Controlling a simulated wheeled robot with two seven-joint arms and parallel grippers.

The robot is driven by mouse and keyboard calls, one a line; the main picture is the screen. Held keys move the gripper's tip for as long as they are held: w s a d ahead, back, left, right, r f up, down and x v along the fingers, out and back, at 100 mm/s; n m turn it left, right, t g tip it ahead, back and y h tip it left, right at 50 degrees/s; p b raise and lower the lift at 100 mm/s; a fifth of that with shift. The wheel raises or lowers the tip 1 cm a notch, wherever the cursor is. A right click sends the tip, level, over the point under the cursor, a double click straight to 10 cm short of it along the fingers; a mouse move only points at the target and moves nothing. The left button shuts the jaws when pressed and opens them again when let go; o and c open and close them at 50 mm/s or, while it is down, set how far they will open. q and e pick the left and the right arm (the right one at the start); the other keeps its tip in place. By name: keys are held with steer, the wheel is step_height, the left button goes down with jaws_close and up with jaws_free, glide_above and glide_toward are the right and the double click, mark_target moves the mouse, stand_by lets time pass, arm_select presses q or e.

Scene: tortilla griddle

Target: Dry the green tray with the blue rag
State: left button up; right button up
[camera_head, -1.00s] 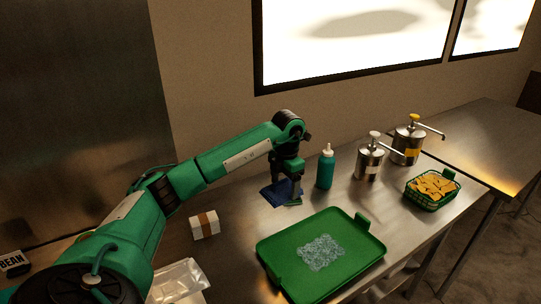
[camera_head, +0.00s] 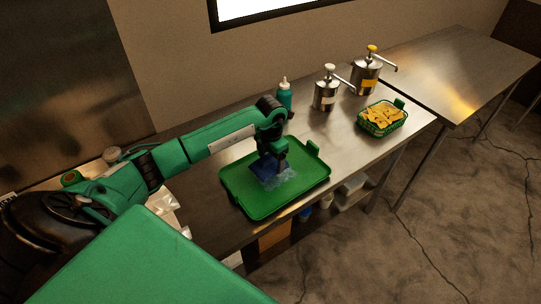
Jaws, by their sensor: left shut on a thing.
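The green tray (camera_head: 250,201) lies flat on the steel table, with a raised handle at its right end. A pale wet patch (camera_head: 284,179) shows near its middle, partly covered by my gripper and the rag. My left gripper (camera_head: 268,168) is shut on the blue rag (camera_head: 263,171) and holds it over the wet patch, at or just above the tray surface. Whether the rag touches the tray is hard to tell. My right gripper is not in view.
A teal squeeze bottle (camera_head: 285,95) stands behind the tray. Two steel pump dispensers (camera_head: 326,92) (camera_head: 367,75) and a green basket of chips (camera_head: 381,119) stand to the right. The table (camera_head: 345,137) is clear between tray and basket.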

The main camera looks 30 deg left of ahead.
arm_select(q)
steer(key=shift+f+b, duration=0.1)
steer(key=shift+b, duration=0.25)
steer(key=shift+f+b, duration=1.8)
steer(key=shift+f, duration=0.45)
steer(key=shift+f+b, duration=0.55)
steer(key=shift+f, duration=0.1)
steer(key=o, duration=0.7)
steer(key=shift+r, duration=0.4)
jaws_close()
